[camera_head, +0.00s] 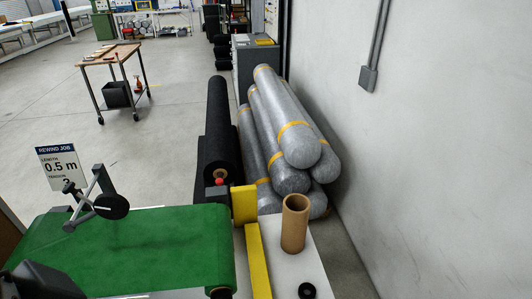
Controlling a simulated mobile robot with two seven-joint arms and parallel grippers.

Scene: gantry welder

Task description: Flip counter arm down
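The counter arm (100,184) is a grey link with a black wheel (111,206) on it, at the left in the head view. The link looks raised at a slant, and the wheel appears above the green sheet (150,245), not clearly touching it. Another grey and dark bracket piece (78,213) joins it on the left. A dark angular part shows in the lower left corner; I cannot tell whether it belongs to my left arm. No gripper fingers show for either arm.
A sign (58,168) reading "REWIND JOB" stands behind the counter arm. A red knob (219,182), yellow bars (244,205) and a cardboard tube (295,223) are to the right. Grey rolls (299,144) and a black roll (218,125) lie behind. The floor around the wooden cart (110,53) is mostly open.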

